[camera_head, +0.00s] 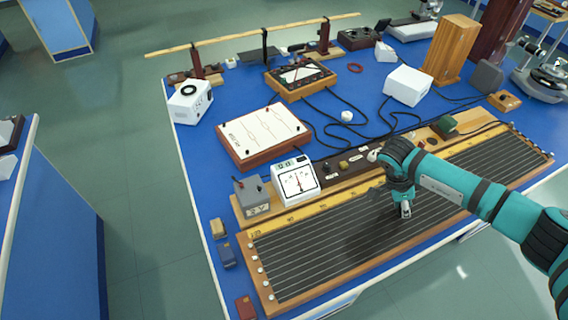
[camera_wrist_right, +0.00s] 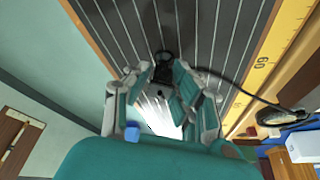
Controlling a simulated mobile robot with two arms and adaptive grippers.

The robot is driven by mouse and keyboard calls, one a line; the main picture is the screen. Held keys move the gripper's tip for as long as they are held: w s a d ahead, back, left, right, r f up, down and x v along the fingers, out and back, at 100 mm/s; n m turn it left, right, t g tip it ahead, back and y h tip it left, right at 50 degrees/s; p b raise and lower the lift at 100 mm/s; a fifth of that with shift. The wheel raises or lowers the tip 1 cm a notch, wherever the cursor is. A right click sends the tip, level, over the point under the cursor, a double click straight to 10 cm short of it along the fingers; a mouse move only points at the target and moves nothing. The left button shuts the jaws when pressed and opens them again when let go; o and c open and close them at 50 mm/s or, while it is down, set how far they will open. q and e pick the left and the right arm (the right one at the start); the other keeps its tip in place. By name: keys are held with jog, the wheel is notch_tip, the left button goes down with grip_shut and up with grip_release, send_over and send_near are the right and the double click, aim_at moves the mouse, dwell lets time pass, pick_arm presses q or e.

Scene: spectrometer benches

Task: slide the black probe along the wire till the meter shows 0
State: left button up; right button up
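The wire board (camera_head: 340,255) has several parallel wires and a yellow scale along its back edge. My right gripper (camera_head: 405,210) is low over the wires, right of the board's middle. In the right wrist view its fingertips (camera_wrist_right: 164,74) close around the black probe (camera_wrist_right: 163,68), which sits at the wires with a black cable running off to the right. The probe is largely hidden by the gripper in the head view. The white meter (camera_head: 297,181) stands behind the board's left part; its needle is near the dial's middle, and its small display is too small to read surely. My left gripper is out of view.
A grey box (camera_head: 252,196) stands left of the meter. A white-topped board (camera_head: 262,136), a wooden-framed instrument (camera_head: 300,78) and loose black cables (camera_head: 345,125) lie behind. Small blocks (camera_head: 227,256) lie left of the wire board. The wires left of the gripper are clear.

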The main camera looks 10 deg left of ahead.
jog(key=o, duration=0.4)
jog(key=shift+w+d, duration=0.1)
jog(key=shift+w, duration=0.05)
